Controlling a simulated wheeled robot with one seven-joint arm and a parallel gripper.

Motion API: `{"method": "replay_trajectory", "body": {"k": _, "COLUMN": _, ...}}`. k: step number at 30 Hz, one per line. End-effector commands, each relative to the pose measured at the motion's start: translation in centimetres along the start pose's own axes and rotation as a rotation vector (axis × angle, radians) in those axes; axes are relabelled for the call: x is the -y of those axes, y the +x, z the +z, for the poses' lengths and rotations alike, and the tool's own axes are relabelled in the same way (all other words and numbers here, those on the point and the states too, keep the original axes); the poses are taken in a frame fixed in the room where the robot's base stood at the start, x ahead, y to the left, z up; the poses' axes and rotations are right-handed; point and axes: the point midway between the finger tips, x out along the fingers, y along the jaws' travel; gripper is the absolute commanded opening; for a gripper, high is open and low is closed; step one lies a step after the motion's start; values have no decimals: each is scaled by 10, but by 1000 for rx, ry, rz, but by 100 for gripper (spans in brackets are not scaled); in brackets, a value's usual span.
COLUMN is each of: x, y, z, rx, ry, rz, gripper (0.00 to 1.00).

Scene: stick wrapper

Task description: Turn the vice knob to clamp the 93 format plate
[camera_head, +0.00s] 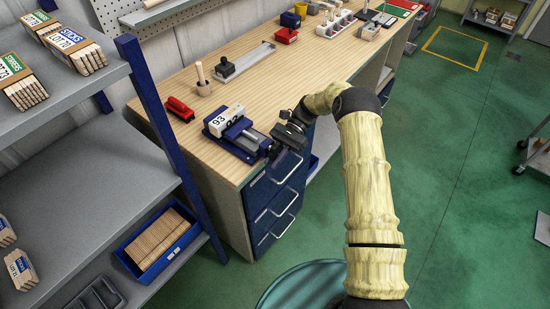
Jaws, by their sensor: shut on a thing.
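The blue vice (238,142) sits on the near end of the wooden workbench, close to its front edge. A white format plate (221,119) marked 93 stands at the back of the vice, with a second number on its side. My gripper (271,148) is at the front end of the vice, at the bench edge, with my arm reaching in from the right. It is shut on the vice knob, which is mostly hidden behind the fingers. How tightly the vice jaws hold the plate cannot be told from this view.
A red stapler-like tool (180,109), a wooden mortar-like holder (203,82) and a metal tray (246,61) lie behind the vice. A grey shelf (90,170) with a blue post stands at left. Blue drawers (277,200) are below the bench edge.

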Motion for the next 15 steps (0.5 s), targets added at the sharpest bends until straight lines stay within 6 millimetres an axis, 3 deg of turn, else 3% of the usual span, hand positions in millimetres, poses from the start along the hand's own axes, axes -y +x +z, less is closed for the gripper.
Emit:
{"method": "replay_trajectory", "body": {"k": 10, "x": 0, "y": 0, "z": 0, "rx": 2, "ry": 1, "rz": -2, "gripper": 0}}
{"method": "replay_trajectory", "body": {"k": 11, "x": 0, "y": 0, "z": 0, "rx": 2, "ry": 1, "rz": -2, "gripper": 18}}
{"method": "replay_trajectory", "body": {"k": 12, "x": 0, "y": 0, "z": 0, "rx": 2, "ry": 1, "rz": -2, "gripper": 25}}
{"method": "replay_trajectory", "body": {"k": 14, "x": 0, "y": 0, "z": 0, "rx": 2, "ry": 1, "rz": -2, "gripper": 35}}
{"method": "replay_trajectory", "body": {"k": 15, "x": 0, "y": 0, "z": 0, "rx": 1, "ry": 1, "rz": -2, "gripper": 35}}
